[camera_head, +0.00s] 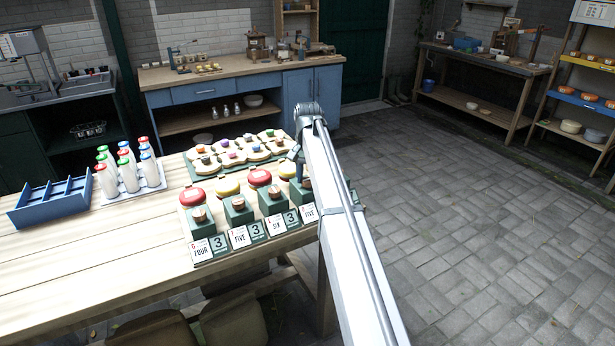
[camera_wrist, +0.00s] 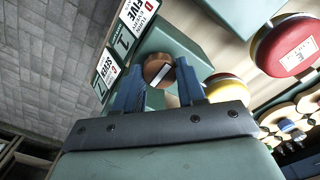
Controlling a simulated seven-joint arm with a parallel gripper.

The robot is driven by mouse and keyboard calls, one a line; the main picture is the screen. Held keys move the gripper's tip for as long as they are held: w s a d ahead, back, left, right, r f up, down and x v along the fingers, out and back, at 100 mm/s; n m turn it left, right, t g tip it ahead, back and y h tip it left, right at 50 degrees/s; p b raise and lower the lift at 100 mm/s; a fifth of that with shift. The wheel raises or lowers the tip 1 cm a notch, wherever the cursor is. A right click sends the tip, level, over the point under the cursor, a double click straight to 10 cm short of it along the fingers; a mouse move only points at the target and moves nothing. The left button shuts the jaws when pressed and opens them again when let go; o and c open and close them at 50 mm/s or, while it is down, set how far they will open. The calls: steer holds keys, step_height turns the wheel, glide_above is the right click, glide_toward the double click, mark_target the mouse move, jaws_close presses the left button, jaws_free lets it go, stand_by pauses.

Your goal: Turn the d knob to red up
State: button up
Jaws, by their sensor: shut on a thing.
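A round brown knob (camera_wrist: 152,66) with a pale bar across its face sits on a green block (camera_wrist: 172,38) in the wrist view. My gripper (camera_wrist: 160,77) has its two blue fingers on either side of this knob, shut on it. A card (camera_wrist: 136,16) with a red D and the word FIVE stands beside the block. No red mark shows on the knob; part of its side is hidden by the fingers. In the head view my arm hides the gripper and the held knob.
In the head view several similar green blocks with wooden knobs (camera_head: 238,203) line the table's front edge, with red and yellow lids (camera_head: 192,196) behind. Bottles (camera_head: 128,172) and a blue divided tray (camera_head: 52,203) stand left. A red lid (camera_wrist: 290,45) is close to my gripper.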

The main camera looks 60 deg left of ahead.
steer(key=shift+n, duration=0.3)
steer(key=n, duration=0.3)
steer(key=shift+n, duration=0.3)
steer(key=n, duration=1.3)
steer(key=shift+n, duration=0.3)
stand_by(0.3)
steer(key=o, duration=1)
steer(key=shift+o, duration=0.2)
